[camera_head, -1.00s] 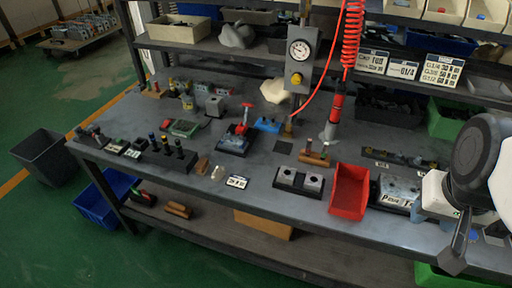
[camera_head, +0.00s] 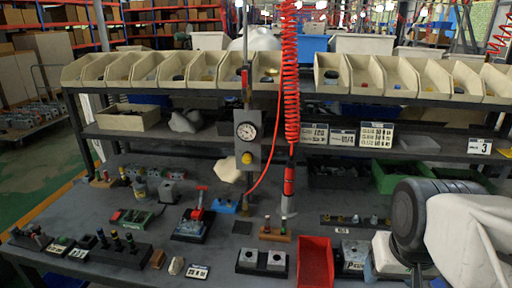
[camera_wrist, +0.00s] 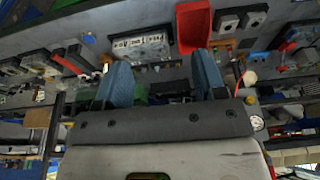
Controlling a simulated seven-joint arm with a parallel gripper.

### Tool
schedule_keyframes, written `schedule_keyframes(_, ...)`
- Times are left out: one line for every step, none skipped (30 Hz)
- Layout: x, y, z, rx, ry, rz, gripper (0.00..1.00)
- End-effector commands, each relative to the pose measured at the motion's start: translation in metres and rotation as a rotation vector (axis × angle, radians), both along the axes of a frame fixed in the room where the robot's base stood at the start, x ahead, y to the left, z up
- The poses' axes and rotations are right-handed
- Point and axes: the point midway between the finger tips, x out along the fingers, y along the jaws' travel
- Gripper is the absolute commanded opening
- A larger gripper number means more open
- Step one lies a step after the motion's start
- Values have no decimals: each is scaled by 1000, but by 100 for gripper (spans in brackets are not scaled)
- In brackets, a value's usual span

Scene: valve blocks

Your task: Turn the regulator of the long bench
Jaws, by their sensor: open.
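The regulator (camera_head: 248,148) is a grey box on an upright post at the back of the long bench (camera_head: 215,250). It has a round white gauge (camera_head: 246,131) on top and a yellow knob (camera_head: 247,158) below. In the head view my arm is at the right, well apart from the regulator; the fingertips are not clear there.
A coiled red hose (camera_head: 290,80) hangs just right of the regulator. A red bin (camera_head: 316,262) stands on the bench between the regulator and my arm. A shelf of beige bins (camera_head: 200,70) runs above. Several valve blocks and fittings cover the bench.

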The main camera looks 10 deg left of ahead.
Motion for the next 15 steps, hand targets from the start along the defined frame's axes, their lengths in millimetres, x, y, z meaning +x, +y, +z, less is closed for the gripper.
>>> schedule_keyframes(8,3,0,5,-12,9,64)
schedule_keyframes(14,6,0,9,-24,17,64)
schedule_keyframes(24,9,0,14,-41,28,64)
schedule_keyframes(32,12,1,19,-58,36,64)
schedule_keyframes(41,16,2,24,-76,45,64)
schedule_keyframes(53,21,2,32,-101,57,64)
schedule_keyframes(64,26,2,37,-121,68,64)
schedule_keyframes(74,30,3,42,-144,78,64)
schedule_keyframes(89,37,4,51,-175,91,64)
schedule_keyframes(101,43,4,58,-199,102,64)
schedule_keyframes(113,48,4,62,-224,112,64)
schedule_keyframes(129,56,5,71,-258,123,64)
schedule_keyframes(140,62,5,75,-283,134,64)
schedule_keyframes(152,68,5,79,-308,142,64)
schedule_keyframes(167,76,6,86,-341,151,64)
